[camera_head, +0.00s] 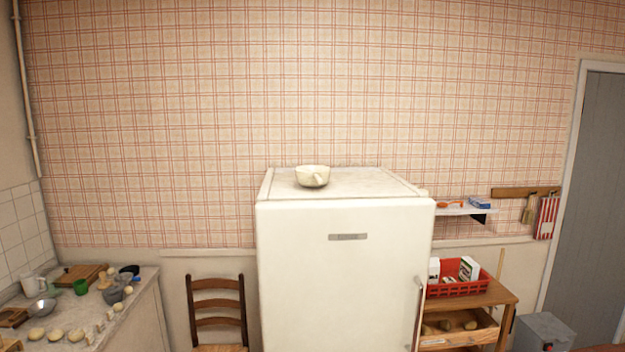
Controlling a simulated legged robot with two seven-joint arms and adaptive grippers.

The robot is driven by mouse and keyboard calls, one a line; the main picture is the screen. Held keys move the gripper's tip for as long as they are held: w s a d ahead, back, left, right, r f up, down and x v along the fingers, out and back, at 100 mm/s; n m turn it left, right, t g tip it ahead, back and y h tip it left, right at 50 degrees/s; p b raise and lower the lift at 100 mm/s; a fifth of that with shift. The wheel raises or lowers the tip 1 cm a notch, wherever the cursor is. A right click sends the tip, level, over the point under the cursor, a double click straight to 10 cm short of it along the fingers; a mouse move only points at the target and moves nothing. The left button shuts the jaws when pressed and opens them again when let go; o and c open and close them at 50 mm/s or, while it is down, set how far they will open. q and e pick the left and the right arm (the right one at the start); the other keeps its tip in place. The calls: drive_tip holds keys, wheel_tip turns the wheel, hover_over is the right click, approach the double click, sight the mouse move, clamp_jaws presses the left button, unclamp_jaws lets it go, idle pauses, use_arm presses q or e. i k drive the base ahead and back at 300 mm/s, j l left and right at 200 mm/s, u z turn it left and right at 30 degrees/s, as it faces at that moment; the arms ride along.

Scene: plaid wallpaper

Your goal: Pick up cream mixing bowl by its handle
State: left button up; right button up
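The cream mixing bowl (308,175) stands upright on top of a white fridge (345,275), left of the middle of its top. Its short handle (318,179) points toward the front and slightly right. Nothing touches the bowl besides the fridge top. Neither of my grippers shows in the head view.
A wooden chair (216,305) stands left of the fridge. A counter (145,300) with several dishes and round items is at the far left. A wooden cart (490,297) with a red crate (458,289) stands at the right, below a wall shelf (455,210). The fridge top around the bowl is clear.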

sight(307, 176)
drive_tip(key=i+j+z, duration=0.15)
drive_tip(key=i, duration=0.25)
drive_tip(key=i+z, duration=0.15)
drive_tip(key=i, duration=0.25)
drive_tip(key=i+j+z, duration=0.1)
drive_tip(key=i+j, duration=0.15)
drive_tip(key=i, duration=0.1)
